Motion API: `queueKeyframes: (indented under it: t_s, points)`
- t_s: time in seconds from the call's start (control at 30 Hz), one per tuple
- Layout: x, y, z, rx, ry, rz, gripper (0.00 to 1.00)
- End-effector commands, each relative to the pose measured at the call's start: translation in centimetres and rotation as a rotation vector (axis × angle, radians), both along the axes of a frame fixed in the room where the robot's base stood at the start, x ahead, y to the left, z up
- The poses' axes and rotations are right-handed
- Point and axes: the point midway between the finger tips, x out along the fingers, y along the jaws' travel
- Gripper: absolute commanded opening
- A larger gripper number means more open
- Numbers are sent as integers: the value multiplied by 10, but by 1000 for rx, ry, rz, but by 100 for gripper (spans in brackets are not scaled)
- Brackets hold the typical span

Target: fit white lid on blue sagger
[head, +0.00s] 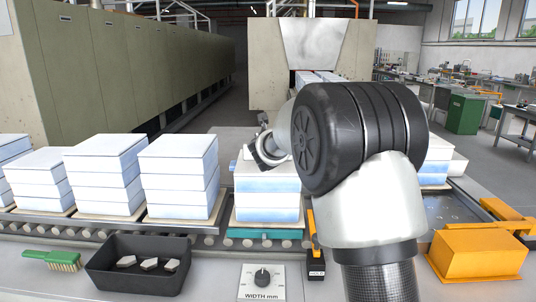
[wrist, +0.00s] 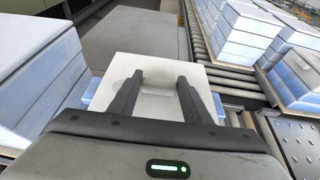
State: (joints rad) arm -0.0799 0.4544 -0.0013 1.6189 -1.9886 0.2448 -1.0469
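In the wrist view a square white lid (wrist: 150,46) lies flat below my gripper (wrist: 160,80), whose two dark fingers stand apart over its middle. A pale shape lies between the fingertips. I cannot tell whether they press on it or are clear of it. Blue-white surfaces show past the lid's left and right edges. In the head view my gripper (head: 268,150) is at the back of the blue-and-white sagger stack (head: 267,203) at centre. Whether the lid rests on the sagger is unclear.
Several lidded sagger stacks (head: 105,182) stand close on the left along the roller conveyor (head: 200,238). More stacks (head: 434,173) stand behind my arm. A black tray (head: 137,270), a green brush (head: 52,260) and an orange box (head: 477,255) are at the front.

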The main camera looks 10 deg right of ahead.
Motion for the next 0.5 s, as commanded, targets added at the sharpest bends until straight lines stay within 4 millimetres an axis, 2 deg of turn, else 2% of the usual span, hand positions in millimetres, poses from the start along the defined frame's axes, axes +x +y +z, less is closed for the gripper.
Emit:
queueKeyframes:
  t_s: [0.03, 0.1, 0.13, 0.5]
  points:
    - [0, 0, 2, 0, -3, 0, 52]
    - [0, 0, 2, 0, -3, 0, 64]
    - [0, 0, 2, 0, -2, 0, 65]
    - [-6, 1, 2, 1, 1, 1, 65]
